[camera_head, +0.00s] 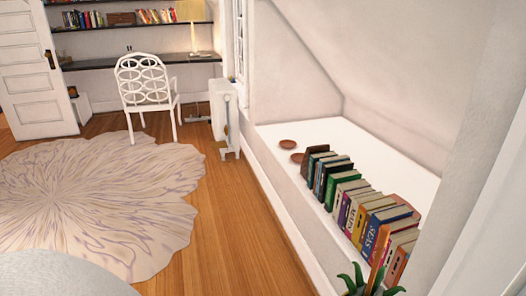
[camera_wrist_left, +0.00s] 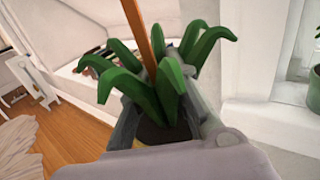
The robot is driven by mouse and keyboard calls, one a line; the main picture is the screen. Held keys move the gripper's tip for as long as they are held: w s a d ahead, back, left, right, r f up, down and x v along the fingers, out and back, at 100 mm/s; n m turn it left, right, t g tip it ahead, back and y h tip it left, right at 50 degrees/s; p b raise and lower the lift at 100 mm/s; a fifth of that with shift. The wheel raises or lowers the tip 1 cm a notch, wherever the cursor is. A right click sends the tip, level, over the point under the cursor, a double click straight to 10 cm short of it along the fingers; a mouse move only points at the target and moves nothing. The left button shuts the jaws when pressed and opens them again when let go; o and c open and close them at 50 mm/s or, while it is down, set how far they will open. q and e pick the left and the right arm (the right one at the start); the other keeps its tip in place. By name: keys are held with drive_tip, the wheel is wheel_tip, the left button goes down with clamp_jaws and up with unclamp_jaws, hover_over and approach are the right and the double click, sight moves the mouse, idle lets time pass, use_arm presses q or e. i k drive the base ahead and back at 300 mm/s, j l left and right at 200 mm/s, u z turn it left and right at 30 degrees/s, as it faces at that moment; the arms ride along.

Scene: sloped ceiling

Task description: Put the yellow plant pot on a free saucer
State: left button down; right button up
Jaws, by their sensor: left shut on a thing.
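The plant in the yellow pot shows thick green leaves and an orange-brown stick in the left wrist view (camera_wrist_left: 165,98). Only a sliver of the yellow pot (camera_wrist_left: 139,145) shows below dark soil. My left gripper (camera_wrist_left: 160,118) is shut on the pot, with its grey fingers on either side. The leaf tips (camera_head: 368,283) show at the bottom edge of the head view; the pot and gripper are out of sight there. Two reddish-brown saucers, one farther (camera_head: 288,144) and one nearer (camera_head: 297,158), lie on the white ledge and look empty. My right gripper is not in view.
A row of several books (camera_head: 355,205) stands on the white ledge (camera_head: 345,140), between the plant and the saucers. The sloped ceiling (camera_head: 390,60) closes in over the ledge. Another plant in a green pot (camera_wrist_left: 312,92) stands at the right edge of the left wrist view.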

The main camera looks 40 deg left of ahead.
sight(300, 159)
drive_tip(key=i+j+u, duration=0.3)
drive_tip(key=i+j, duration=0.8)
drive_tip(key=j, duration=0.15)
